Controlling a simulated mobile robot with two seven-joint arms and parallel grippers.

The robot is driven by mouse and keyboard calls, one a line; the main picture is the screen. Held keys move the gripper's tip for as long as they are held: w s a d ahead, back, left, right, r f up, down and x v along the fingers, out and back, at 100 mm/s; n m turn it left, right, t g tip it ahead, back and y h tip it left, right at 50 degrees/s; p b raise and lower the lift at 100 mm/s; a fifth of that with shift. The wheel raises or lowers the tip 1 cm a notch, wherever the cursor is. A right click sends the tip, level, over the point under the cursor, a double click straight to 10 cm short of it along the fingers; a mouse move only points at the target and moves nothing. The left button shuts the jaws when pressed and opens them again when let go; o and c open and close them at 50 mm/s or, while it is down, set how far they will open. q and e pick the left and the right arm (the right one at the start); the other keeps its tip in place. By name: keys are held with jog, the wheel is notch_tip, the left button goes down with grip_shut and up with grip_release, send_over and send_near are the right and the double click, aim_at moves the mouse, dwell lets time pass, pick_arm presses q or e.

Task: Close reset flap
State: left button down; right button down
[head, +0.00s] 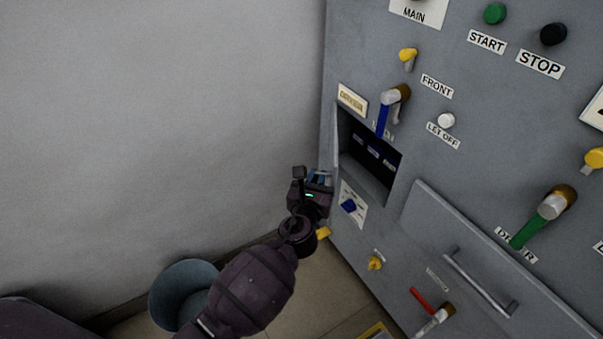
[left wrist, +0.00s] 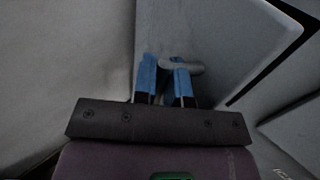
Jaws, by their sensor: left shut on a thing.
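The reset flap (head: 336,135) stands open at the left edge of a dark recess (head: 370,152) in the grey cabinet. It shows nearly edge-on in the head view. In the left wrist view a grey panel, which looks like the flap (left wrist: 205,30), carries a small rounded grey handle (left wrist: 189,65). My left gripper (head: 320,178), with blue finger pads, is at the flap's lower end. In the left wrist view the gripper (left wrist: 164,78) has its fingers around the handle, shut on it. The fingers hide part of the handle. My right gripper is not in view.
Blue switches show inside the recess. A blue-handled lever (head: 385,112) hangs over its upper edge. A blue-grey bin (head: 181,290) stands on the floor by the wall.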

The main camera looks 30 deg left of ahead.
pick_arm(q)
jog(key=w+d+n+y, duration=0.1)
jog(key=w+d+y, duration=0.1)
jog(key=d, duration=0.4)
jog(key=w+d+n+g+y+b, duration=0.1)
jog(key=w+d+y, duration=0.1)
jog(key=w+d, duration=0.3)
jog(key=shift+w+d+n+g, duration=0.3)
jog(key=shift+d+n, duration=0.1)
jog(key=shift+d, duration=0.1)
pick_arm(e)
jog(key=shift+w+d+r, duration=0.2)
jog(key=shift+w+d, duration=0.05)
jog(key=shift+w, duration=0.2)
pick_arm(q)
jog(key=c, duration=1.5)
grip_release()
jog(key=shift+o, duration=0.2)
jog(key=shift+w+f, duration=0.1)
jog(key=shift+d, duration=0.1)
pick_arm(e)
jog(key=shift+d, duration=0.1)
